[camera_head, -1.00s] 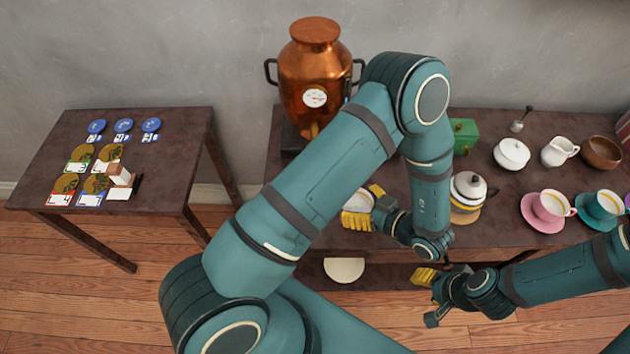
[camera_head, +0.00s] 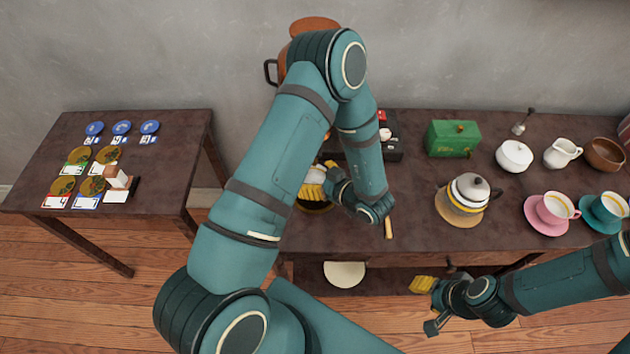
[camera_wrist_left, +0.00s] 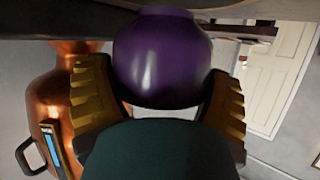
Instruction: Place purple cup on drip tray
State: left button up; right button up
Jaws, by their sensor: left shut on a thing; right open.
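The purple cup (camera_wrist_left: 160,60) fills the upper middle of the left wrist view, between the yellow pads of my left gripper (camera_head: 321,179). The gripper is shut on it. In the head view only a pale part of the cup (camera_head: 317,174) shows between the pads, in front of the copper urn. A dark round thing with a lighter rim (camera_head: 314,207) lies just below the gripper, mostly hidden; it may be the drip tray, but I cannot tell. Whether the cup touches anything below is hidden. My right gripper (camera_head: 427,306) is open and empty in front of the table.
The copper urn (camera_head: 316,25) stands behind my left arm, mostly hidden. A green box (camera_head: 453,138), a teapot (camera_head: 469,190), a white lidded pot (camera_head: 514,155) and a pink cup (camera_head: 556,207) stand to the right. A wooden-handled item (camera_head: 388,227) lies near the front edge.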

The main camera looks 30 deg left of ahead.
pick_arm(q)
jog(key=shift+w+f, duration=0.1)
jog(key=shift+f, duration=0.6)
jog(key=shift+r, duration=0.1)
jog(key=o, duration=1)
